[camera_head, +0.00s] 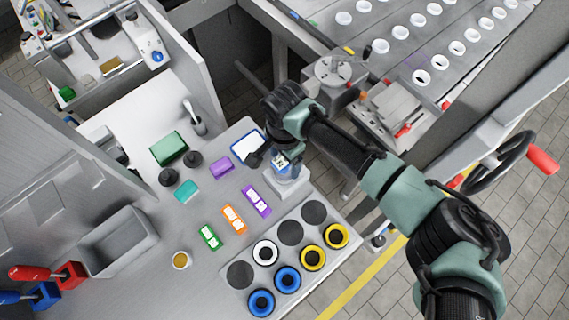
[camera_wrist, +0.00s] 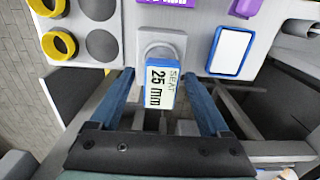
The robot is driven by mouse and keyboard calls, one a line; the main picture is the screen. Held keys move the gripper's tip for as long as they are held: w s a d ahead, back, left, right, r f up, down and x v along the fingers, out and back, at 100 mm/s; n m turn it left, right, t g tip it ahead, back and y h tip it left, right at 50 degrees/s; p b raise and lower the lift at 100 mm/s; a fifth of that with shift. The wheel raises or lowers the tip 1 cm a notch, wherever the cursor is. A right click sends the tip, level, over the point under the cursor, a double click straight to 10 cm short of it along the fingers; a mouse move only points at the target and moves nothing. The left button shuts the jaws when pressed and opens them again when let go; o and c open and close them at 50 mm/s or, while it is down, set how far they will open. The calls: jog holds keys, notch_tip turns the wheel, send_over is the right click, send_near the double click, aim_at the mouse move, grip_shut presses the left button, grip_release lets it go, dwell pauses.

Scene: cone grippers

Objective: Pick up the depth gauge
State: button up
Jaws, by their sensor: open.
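The depth gauge appears to be the small blue-framed piece with a "SEAT 25 mm" label (camera_wrist: 163,82), standing on a pale grey block (camera_head: 287,184) near the bench's right edge. In the head view its label (camera_head: 281,162) shows just below my wrist. My gripper (camera_wrist: 158,76) is open, with one blue finger to each side of the labelled piece in the wrist view. I cannot tell whether the fingers touch it. In the head view my arm hides most of the gripper (camera_head: 270,157) and part of the gauge.
A blue-framed white card (camera_head: 246,146) lies beside my gripper. Purple (camera_head: 256,201), orange (camera_head: 234,219) and green (camera_head: 210,237) tags lie left of the block. Yellow (camera_head: 336,236) and blue (camera_head: 261,302) rings sit in front. A grey bin (camera_head: 118,243) stands left.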

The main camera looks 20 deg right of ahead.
jog(key=shift+w+f, duration=0.1)
jog(key=shift+f, duration=1.1)
jog(key=shift+r, duration=0.1)
grip_shut()
